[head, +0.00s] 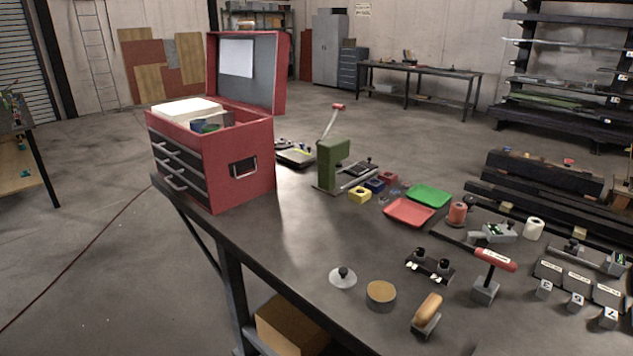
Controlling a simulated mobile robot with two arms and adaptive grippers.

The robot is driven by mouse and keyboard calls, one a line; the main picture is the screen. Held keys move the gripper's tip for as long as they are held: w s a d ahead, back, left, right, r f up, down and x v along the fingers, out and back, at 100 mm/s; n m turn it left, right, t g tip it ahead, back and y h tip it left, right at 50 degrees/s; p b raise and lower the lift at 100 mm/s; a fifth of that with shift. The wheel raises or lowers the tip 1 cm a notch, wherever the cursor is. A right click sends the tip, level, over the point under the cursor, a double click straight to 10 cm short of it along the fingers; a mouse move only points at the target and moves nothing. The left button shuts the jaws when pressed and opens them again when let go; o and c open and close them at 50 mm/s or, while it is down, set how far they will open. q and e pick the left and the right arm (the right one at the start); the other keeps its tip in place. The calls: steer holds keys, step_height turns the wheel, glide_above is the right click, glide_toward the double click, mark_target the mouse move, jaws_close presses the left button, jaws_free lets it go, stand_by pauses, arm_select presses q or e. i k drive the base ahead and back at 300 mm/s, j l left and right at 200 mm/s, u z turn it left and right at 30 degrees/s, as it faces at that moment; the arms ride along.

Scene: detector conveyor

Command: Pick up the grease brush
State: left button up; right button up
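No thing in the head view is plainly the grease brush. A wooden-handled tool (428,308) on a grey base stands near the front edge of the dark workbench (290,268); it may be a brush, but I cannot tell. A round tin (381,293) with a tan top sits to its left. A red-handled T-shaped tool (494,260) stands in a grey block to its right. Neither of my grippers is in view.
A red toolbox (238,168) with its lid up stands at the bench's left. A green press (333,163), a red tray (409,212) and a green tray (430,195) stand farther back. A white disc with a black knob (343,276) lies near the tin. The bench's left-middle is clear.

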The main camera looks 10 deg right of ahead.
mark_target(425, 319)
steer(key=z, duration=1)
